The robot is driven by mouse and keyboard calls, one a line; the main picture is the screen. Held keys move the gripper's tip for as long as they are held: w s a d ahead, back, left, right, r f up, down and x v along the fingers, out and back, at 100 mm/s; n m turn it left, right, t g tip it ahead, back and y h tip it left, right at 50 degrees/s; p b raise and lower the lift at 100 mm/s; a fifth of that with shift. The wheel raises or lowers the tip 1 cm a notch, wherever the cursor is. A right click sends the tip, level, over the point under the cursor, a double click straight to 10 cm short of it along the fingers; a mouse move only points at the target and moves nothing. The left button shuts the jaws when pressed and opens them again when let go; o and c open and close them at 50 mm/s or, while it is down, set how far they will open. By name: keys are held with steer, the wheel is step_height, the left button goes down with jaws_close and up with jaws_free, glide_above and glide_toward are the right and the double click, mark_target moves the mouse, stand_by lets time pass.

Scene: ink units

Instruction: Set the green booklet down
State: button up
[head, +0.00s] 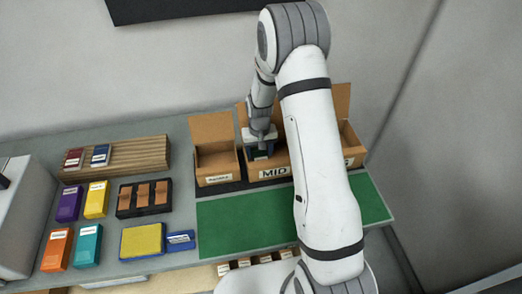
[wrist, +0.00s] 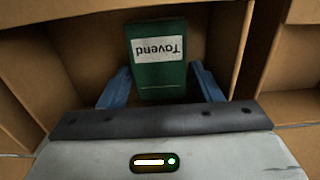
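The green booklet (wrist: 160,75) has a white label reading "Tavend", upside down in the wrist view. It is inside a cardboard box compartment, and a sliver of it shows below my gripper in the head view. In the head view my gripper (head: 261,150) is down in the open box labelled "MID" (head: 275,173). Whether the booklet touches the box floor is hidden.
An open cardboard box (head: 217,172) stands left of the MID box, and another (head: 350,145) stands right, partly behind my arm. A green mat (head: 245,220) lies clear in front. Left are a wooden stand (head: 125,155), coloured packs (head: 88,245), a black tray (head: 122,203) and a yellow-topped pad (head: 143,240).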

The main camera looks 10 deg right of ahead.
mark_target(260, 153)
steer(key=shift+r, duration=0.15)
step_height(260, 153, up, 12)
steer(key=b, duration=0.2)
steer(key=s+d+r+t, duration=0.1)
steer(key=s+r+t, duration=0.1)
steer(key=s+r, duration=1.15)
steer(key=s, duration=0.5)
steer(key=s+d+r+t, duration=0.1)
steer(key=s+r, duration=0.1)
steer(key=s, duration=0.6)
steer(key=shift+d+r+t, duration=0.3)
steer(key=shift+f, duration=0.35)
